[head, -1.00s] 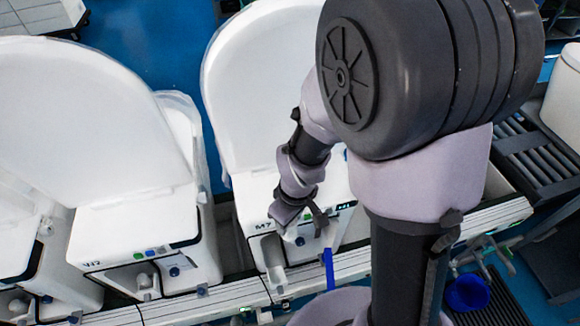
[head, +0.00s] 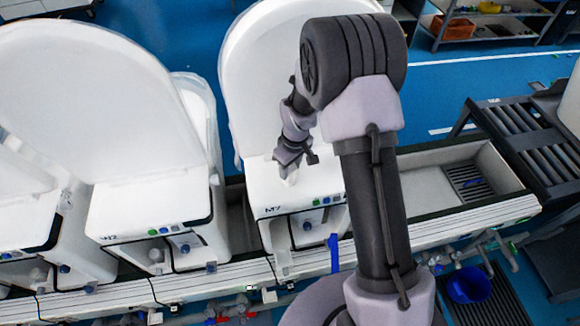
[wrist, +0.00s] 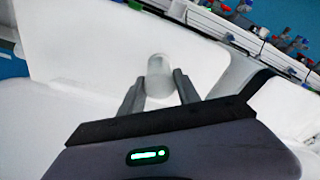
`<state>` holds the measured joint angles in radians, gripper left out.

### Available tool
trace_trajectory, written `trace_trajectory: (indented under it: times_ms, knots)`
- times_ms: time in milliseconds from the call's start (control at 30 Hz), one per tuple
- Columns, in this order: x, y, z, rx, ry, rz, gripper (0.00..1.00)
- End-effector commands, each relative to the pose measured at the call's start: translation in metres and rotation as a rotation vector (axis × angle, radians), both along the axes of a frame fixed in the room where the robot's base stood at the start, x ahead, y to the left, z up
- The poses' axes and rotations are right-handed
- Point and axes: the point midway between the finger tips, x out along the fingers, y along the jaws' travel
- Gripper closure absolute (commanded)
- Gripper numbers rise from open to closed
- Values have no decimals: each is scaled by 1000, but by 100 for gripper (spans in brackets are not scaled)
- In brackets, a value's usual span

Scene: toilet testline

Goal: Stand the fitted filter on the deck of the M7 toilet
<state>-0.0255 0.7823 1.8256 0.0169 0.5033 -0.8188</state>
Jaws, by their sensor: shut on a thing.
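The M7 toilet (head: 310,187) stands in the middle of the head view, with its lid raised. Its white deck lies behind the M7 label, and the open front bay is below the label. My gripper (head: 291,174) is over the deck, left of its middle. In the wrist view my gripper (wrist: 160,88) is shut on the filter (wrist: 158,68), a pale, whitish cylinder held between the two fingertips. In the head view the filter is a small white patch below the fingers, hard to separate from the white deck. I cannot tell whether it touches the deck.
The W2 toilet (head: 150,215) stands to the left with its lid up. A blue strap-like piece (head: 333,253) hangs at the front of M7. A blue bucket (head: 470,284) is at the lower right.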

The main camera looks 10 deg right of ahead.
Motion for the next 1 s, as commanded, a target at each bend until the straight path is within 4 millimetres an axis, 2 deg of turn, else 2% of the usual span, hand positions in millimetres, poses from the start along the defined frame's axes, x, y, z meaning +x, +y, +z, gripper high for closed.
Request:
trace_trajectory:
  times_ms: [133, 167, 267, 567, 667, 900, 1000]
  knots:
    - [0, 0, -5, 0, 0, 0, 100]
    - [0, 0, -5, 0, 0, 0, 59]
    - [0, 0, -3, 0, 0, 0, 40]
    - [0, 0, -2, 0, 0, 0, 39]
    - [0, 0, 10, 0, -2, 0, 39]
    - [-7, -5, 77, 0, -5, 0, 39]
    - [-9, -6, 99, 0, -4, 0, 39]
